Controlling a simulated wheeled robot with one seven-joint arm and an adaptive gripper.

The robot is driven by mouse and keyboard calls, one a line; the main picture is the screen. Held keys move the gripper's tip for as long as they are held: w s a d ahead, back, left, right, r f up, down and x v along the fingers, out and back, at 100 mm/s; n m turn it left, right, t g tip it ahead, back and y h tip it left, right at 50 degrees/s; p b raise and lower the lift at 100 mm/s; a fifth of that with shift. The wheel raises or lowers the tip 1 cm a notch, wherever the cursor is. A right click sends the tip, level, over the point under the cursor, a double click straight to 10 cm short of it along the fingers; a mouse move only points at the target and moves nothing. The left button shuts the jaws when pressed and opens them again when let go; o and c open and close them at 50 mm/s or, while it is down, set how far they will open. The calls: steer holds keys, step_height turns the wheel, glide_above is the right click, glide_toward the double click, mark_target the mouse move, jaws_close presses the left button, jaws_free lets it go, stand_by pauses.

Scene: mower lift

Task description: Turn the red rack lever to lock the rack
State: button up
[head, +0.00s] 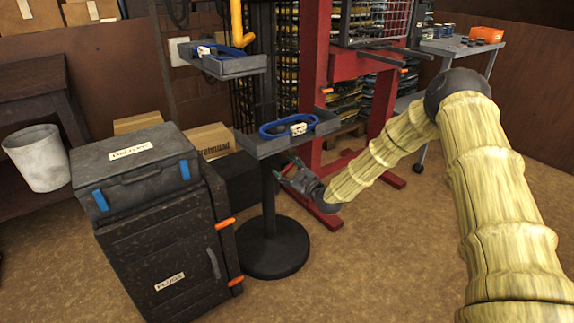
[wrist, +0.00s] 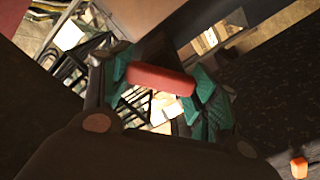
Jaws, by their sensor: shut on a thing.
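My gripper (head: 292,172) is low at the front of the tall red frame (head: 313,75), beside the black pedestal stand. In the wrist view, the teal-padded fingers of my gripper (wrist: 160,90) are closed around a short red bar, the red rack lever (wrist: 160,80). The bar lies across between the two fingers, tilted slightly down to the right. In the head view the lever is mostly hidden by my gripper, with only a small bit of red showing there. I cannot tell how far the lever is turned.
A round-based pedestal stand (head: 275,248) with a tray (head: 255,146) of blue cable stands just left of my gripper. A grey side table (head: 455,47) is at the back right. The floor before the stand is clear.

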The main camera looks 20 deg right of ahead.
steer(key=n+p, duration=0.1)
steer(key=n, duration=0.4)
steer(key=shift+a+n+p, duration=0.1)
steer(key=shift+n+p, duration=0.2)
steer(key=n, duration=0.4)
steer(key=shift+f+n, duration=0.15)
steer(key=shift+n, duration=0.55)
steer(key=o, duration=1)
steer(key=shift+o, duration=0.2)
steer(key=v, duration=1.2)
